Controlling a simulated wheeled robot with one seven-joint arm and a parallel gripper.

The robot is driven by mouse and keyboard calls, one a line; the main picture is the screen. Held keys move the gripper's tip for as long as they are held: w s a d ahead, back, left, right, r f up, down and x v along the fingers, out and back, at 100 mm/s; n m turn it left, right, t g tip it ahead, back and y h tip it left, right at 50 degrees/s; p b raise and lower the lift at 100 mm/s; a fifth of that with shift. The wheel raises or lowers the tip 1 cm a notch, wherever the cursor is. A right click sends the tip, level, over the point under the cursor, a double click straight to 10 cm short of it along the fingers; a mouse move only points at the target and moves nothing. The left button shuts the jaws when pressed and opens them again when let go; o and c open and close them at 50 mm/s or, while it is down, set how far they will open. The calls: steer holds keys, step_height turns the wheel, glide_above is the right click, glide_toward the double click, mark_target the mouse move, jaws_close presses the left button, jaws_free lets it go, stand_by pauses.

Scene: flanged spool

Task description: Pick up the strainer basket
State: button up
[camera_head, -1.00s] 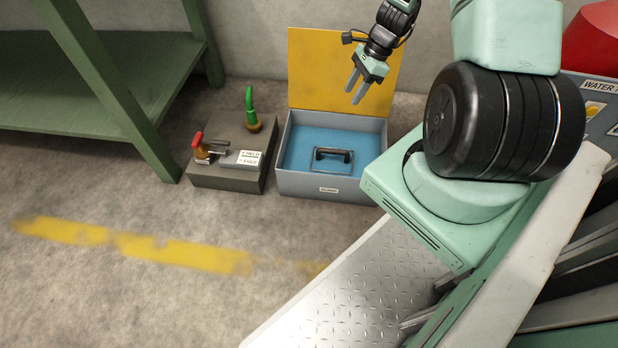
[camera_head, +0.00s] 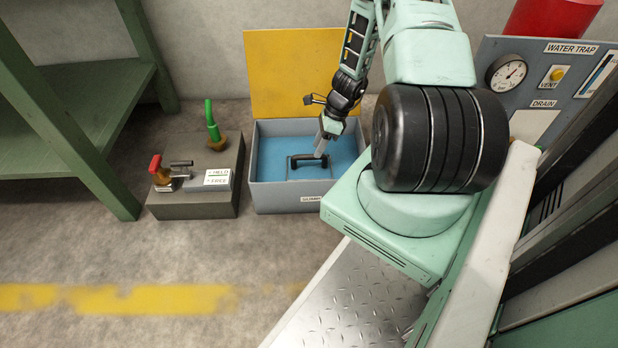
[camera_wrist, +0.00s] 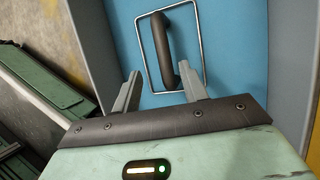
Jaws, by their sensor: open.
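The strainer basket shows as a dark handle bar (camera_head: 308,160) with a thin wire frame, set in the blue water or blue surface of a grey open box (camera_head: 290,197). The rest of the basket below cannot be made out. In the wrist view the handle (camera_wrist: 163,50) stands inside the wire rectangle, just beyond the fingertips. My gripper (camera_head: 321,148) is open and points down at the right end of the handle. In the wrist view my gripper's two fingers (camera_wrist: 158,82) are spread and empty, with the handle's near end close to the right finger.
The box's yellow lid (camera_head: 293,75) stands open behind it. A dark block (camera_head: 205,195) with a red-knobbed lever and a green curved handle sits left of the box. A green shelf (camera_head: 75,110) is at far left. A water trap panel (camera_head: 550,75) is at right.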

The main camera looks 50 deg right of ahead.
mark_target(310, 157)
steer(key=shift+w+b+x, duration=0.25)
steer(key=shift+b+x, duration=1)
steer(key=shift+x, duration=0.35)
steer(key=shift+w+b+x, duration=0.2)
steer(key=shift+b+x, duration=1)
steer(key=shift+x, duration=0.35)
steer(key=shift+d+r, duration=0.1)
steer(key=shift+d, duration=0.05)
jaws_close()
